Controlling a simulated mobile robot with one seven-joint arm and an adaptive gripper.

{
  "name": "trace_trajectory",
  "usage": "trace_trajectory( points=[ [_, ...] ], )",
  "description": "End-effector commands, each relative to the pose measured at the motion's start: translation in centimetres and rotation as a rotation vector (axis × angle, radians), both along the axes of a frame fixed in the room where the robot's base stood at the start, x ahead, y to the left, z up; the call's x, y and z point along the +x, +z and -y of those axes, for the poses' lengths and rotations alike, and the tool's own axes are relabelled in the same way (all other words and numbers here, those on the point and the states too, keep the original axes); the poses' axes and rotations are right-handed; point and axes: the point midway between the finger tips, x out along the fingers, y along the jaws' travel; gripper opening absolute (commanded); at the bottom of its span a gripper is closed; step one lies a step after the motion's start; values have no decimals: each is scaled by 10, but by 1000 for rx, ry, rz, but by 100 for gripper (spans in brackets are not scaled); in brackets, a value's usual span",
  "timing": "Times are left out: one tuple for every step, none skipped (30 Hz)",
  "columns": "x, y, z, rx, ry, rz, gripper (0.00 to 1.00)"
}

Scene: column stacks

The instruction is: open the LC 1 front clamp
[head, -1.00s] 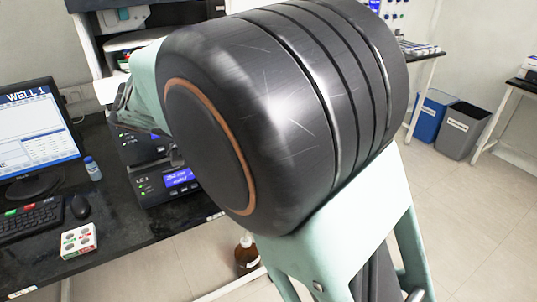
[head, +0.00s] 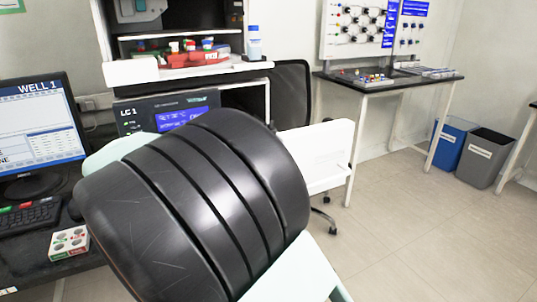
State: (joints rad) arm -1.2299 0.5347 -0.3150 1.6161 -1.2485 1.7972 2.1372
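The LC 1 unit (head: 130,118) is a dark box with a lit blue screen (head: 182,116), on the bench right of the monitor. Only its upper front shows. My large black arm joint covers the area below it, and I cannot make out the front clamp. My gripper is not in view, so its state and its distance from the clamp are hidden.
A shelf above the unit holds a red rack (head: 192,59). A dark chair (head: 291,88) stands behind my arm.

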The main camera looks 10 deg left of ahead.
Motion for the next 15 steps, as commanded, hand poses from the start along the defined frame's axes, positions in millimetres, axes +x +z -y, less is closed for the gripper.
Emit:
trace_trajectory(
  points=[
    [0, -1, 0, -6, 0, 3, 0],
    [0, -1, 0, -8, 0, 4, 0],
    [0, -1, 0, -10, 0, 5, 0],
    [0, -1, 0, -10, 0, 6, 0],
    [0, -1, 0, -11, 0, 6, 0],
    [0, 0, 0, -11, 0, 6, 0],
    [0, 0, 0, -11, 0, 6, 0],
    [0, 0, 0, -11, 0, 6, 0],
    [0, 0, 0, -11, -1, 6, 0],
    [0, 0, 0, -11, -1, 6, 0],
    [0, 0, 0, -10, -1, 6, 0],
    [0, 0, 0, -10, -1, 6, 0],
    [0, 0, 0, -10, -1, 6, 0],
    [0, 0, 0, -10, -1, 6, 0],
    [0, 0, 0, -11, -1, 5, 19]
  ],
)
